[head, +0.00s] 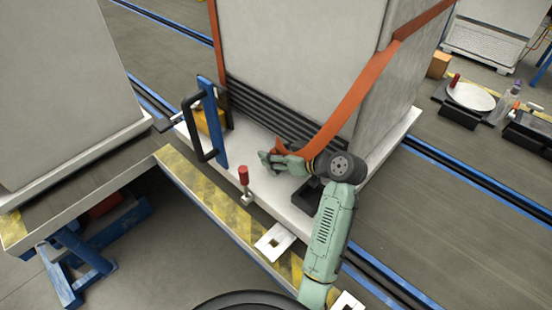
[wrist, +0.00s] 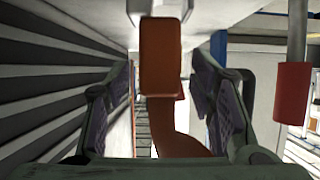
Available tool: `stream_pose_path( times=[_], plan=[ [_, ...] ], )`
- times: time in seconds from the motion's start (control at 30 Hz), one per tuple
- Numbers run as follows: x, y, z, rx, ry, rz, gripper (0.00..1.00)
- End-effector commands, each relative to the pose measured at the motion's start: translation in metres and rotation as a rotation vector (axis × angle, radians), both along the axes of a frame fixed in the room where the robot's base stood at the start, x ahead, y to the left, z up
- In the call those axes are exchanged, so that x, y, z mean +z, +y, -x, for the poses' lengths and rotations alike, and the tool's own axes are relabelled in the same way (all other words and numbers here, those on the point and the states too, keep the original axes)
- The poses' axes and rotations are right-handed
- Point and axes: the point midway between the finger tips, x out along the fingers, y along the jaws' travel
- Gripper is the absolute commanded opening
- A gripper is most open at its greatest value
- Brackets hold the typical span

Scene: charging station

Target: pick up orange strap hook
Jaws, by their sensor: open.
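The orange strap (head: 355,98) runs down the large grey block, and its lower end reaches my gripper (head: 268,162). In the wrist view the orange strap hook (wrist: 160,55) is a blocky orange piece between the two fingers of my gripper (wrist: 163,85). The fingers are open, one on each side, with a visible gap to the orange piece on both sides. A curved length of strap (wrist: 173,130) continues below it towards the palm. In the head view the fingers partly hide the hook.
A red-topped lever (head: 243,176) stands just left of my gripper; its red part (wrist: 292,92) shows at right in the wrist view. A blue post with a black handle (head: 200,130) is farther left. Black ribbed slats (head: 270,112) lie behind. A yellow-striped edge (head: 215,205) runs in front.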

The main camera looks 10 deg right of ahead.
Motion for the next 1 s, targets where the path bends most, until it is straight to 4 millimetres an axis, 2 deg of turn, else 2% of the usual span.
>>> stream_pose_path(
  times=[0.2, 0.9, 1.0],
  plan=[
    [-0.0004, 0.0003, -0.0004, 0.0, 0.0, 0.0, 0.49],
    [0.0, -0.0001, -0.0002, 0.0, -0.002, 0.001, 0.03],
    [0.0, -0.0001, -0.0002, 0.0, -0.002, 0.001, 0.0]
  ],
)
